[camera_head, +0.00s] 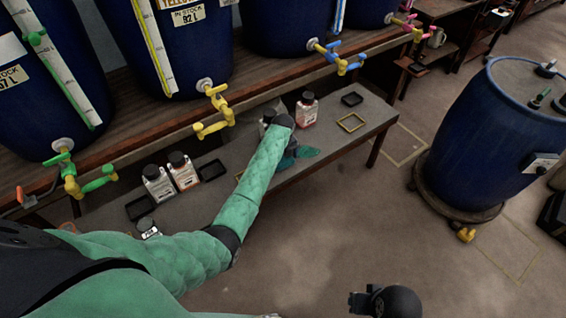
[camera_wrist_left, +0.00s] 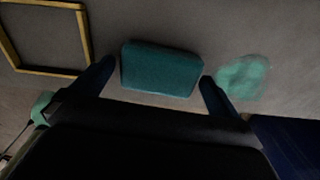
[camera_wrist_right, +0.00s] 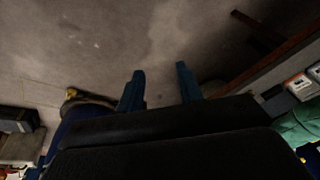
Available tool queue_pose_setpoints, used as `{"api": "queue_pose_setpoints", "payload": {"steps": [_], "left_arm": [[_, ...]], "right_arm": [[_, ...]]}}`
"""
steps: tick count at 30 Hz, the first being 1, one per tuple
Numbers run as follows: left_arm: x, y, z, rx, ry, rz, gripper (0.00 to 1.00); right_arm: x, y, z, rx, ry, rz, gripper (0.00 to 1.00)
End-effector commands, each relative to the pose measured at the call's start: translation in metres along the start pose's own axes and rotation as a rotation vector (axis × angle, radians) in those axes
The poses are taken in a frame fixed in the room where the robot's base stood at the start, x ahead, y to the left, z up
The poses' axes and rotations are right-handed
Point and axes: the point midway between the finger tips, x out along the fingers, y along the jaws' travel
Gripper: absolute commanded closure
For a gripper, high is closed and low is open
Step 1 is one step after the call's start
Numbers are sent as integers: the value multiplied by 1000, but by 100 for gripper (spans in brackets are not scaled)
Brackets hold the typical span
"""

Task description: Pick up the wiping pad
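The wiping pad (camera_wrist_left: 160,69) is a teal rectangular block lying on the grey bench top in the left wrist view. My left gripper (camera_wrist_left: 157,84) is open, with one finger on each side of the pad; I cannot tell whether they touch it. In the head view my left gripper (camera_head: 290,152) is low over the bench, and the arm and hand largely hide the pad. A flat teal patch (camera_wrist_left: 243,77) lies on the bench beside the pad, and shows in the head view (camera_head: 308,152). My right gripper (camera_wrist_right: 160,84) is open and empty above the floor.
The low grey bench (camera_head: 340,139) holds several labelled bottles, including one with red contents (camera_head: 307,110), black trays (camera_head: 352,99) and a yellow square frame (camera_head: 351,122). Vat taps such as the yellow one (camera_head: 214,112) jut out above it. A blue drum (camera_head: 495,135) stands right.

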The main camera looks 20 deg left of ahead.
Motion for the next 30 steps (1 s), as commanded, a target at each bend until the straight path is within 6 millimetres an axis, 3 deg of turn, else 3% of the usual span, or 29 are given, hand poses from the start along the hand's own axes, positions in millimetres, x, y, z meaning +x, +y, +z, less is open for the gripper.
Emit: {"api": "queue_pose_setpoints", "payload": {"steps": [1,5,6,16,23,30], "left_arm": [[0,0,0,0,0,0,8],[0,0,0,0,0,0,33],[0,0,0,0,0,0,36],[-5,0,1,-1,-1,0,36],[-39,0,2,1,-4,0,36],[-70,-33,-38,3,-2,-2,36]], "right_arm": [[0,0,0,0,0,0,64],[0,0,0,0,1,0,64],[0,0,0,0,1,0,64],[0,0,-2,-1,5,-1,64],[8,-4,-5,-5,28,-11,64],[21,-15,-9,-16,58,-34,64]]}}
